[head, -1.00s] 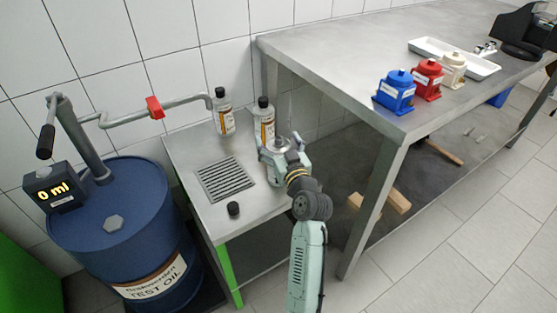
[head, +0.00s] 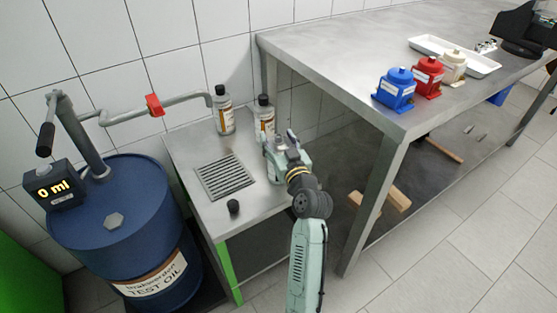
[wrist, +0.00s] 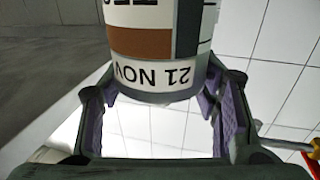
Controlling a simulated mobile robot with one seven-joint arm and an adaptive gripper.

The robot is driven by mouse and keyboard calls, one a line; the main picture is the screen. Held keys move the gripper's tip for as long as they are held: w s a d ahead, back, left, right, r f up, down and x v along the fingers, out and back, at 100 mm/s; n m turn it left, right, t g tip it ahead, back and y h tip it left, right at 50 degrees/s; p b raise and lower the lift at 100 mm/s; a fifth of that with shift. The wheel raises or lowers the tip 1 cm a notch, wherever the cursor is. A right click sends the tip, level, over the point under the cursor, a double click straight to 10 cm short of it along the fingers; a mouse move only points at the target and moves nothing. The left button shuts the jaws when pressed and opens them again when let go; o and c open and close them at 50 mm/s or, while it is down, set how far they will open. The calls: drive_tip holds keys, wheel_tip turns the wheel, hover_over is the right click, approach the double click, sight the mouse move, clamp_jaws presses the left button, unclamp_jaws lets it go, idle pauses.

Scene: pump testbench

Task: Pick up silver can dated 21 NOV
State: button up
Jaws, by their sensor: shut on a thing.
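The silver can with the 21 NOV label (wrist: 155,50) is between my gripper's fingers in the wrist view. Its print reads upside down there, with white and brown areas. My gripper (head: 284,148) is shut on this can at the right side of the small metal table. In the head view the fingers and wrist largely cover the can. In the wrist view the gripper's purple-grey pads (wrist: 165,112) flank the can's label end. Two similar silver cans with black caps stand behind: one under the spout (head: 223,112), one closer to my gripper (head: 264,112).
A drain grate (head: 225,178) and a black cap (head: 234,207) are on the small table (head: 185,150). A blue oil drum (head: 110,215) with a pump pipe stands left. The larger bench (head: 340,55) holds blue, red and white containers; its corner is close right of my arm.

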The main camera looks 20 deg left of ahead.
drive_tip(key=shift+c, duration=1.4)
drive_tip(key=shift+r, duration=0.1)
